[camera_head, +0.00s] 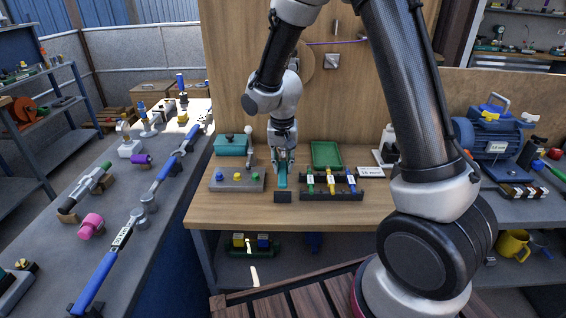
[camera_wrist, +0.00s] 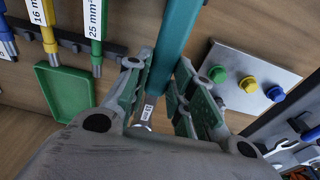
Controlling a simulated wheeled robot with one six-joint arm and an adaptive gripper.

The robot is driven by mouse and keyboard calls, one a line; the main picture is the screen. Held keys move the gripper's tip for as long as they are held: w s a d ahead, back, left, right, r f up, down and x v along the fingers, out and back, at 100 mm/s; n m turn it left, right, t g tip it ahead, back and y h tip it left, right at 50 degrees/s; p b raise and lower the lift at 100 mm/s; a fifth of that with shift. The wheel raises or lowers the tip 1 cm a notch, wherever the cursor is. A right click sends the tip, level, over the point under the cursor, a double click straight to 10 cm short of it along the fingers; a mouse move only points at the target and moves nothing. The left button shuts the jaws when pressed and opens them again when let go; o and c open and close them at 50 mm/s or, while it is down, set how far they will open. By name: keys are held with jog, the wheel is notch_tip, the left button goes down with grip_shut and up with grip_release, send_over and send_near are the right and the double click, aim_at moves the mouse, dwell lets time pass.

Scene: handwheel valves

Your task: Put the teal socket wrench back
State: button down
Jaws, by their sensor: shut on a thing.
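The teal socket wrench (camera_head: 282,182) is between the fingers of my gripper (camera_head: 283,158), which is shut on it over the wooden workbench. In the wrist view the wrench (camera_wrist: 178,35) runs up from between the green-padded fingers (camera_wrist: 170,100), with a small white label low on it. I cannot tell whether it touches the bench. A dark rack (camera_head: 331,195) just to the right holds green, yellow and blue wrenches with white size labels. In the wrist view the green one (camera_wrist: 97,35) reads 25 mm and the yellow one (camera_wrist: 48,30) 16 mm.
A grey plate (camera_head: 237,185) with blue, yellow and green knobs lies to the left. A green tray (camera_head: 326,153) lies behind the rack, and a white sign (camera_head: 370,171) stands to the right.

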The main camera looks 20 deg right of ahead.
jog(key=shift+f, duration=1.05)
jog(key=c, duration=0.7)
grip_release()
jog(key=shift+r, duration=0.15)
jog(key=shift+s+a+r, duration=0.1)
jog(key=shift+s+r, duration=0.1)
jog(key=shift+r, duration=1.25)
jog(key=shift+s+a+r, duration=0.1)
jog(key=shift+s+r, duration=0.05)
jog(key=shift+r, duration=1.25)
